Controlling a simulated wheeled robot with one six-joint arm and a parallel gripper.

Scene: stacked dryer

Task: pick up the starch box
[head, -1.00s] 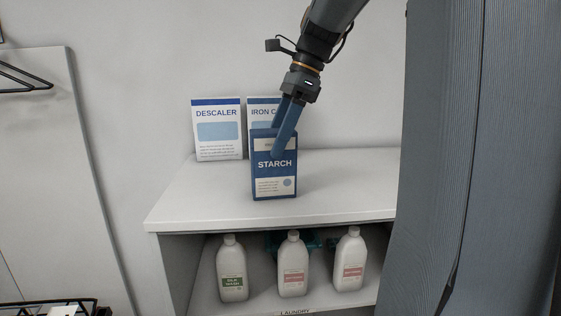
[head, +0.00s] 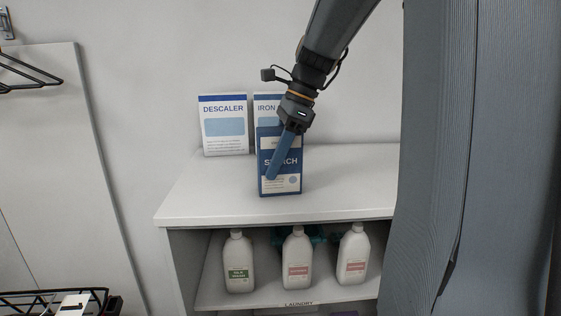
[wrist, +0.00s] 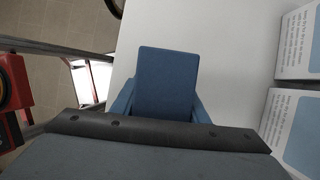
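The starch box (head: 280,187) is a blue carton with a white label band. It stands upright on the white top of the shelf unit. My gripper (head: 270,176) reaches down over it at a slant, with one finger across its front face and the other hidden behind the box. In the wrist view the blue top of the starch box (wrist: 167,82) sits between the two fingers of my gripper (wrist: 160,104), one along each side. The fingers look spread around the box; whether they touch it is hard to tell.
A descaler box (head: 223,126) stands behind to the left, and an iron cleaner box (head: 268,108) stands directly behind, partly hidden. Several white bottles, one a silk wash (head: 238,262), stand on the lower shelf. The shelf top (head: 350,185) is clear to the right.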

